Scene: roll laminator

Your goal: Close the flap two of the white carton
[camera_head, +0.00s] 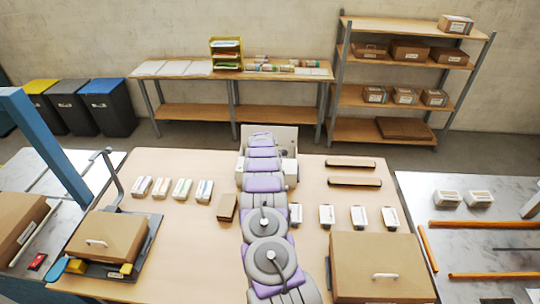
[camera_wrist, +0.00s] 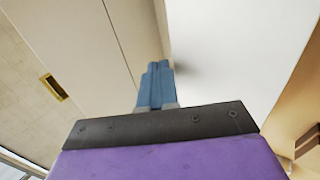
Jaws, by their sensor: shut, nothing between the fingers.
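The white carton (camera_head: 289,172) stands at the back middle of the table, mostly hidden behind my arm. A pale panel (camera_head: 287,137) stands up at its back; I cannot tell which flap is flap two. My gripper (camera_wrist: 158,66) is shut, its blue fingers together and empty. In the wrist view a broad white surface (camera_wrist: 230,45) lies just right of the fingertips; it looks like part of the carton. I cannot tell whether the fingers touch it. In the head view my arm reaches over the carton and hides the gripper.
The table (camera_head: 170,240) carries several small white boxes, a small brown box (camera_head: 228,207), two dark bars (camera_head: 352,164) and a large brown box (camera_head: 380,265) at front right. A brown box with a handle (camera_head: 108,240) sits at left. Shelving (camera_head: 405,55) stands behind.

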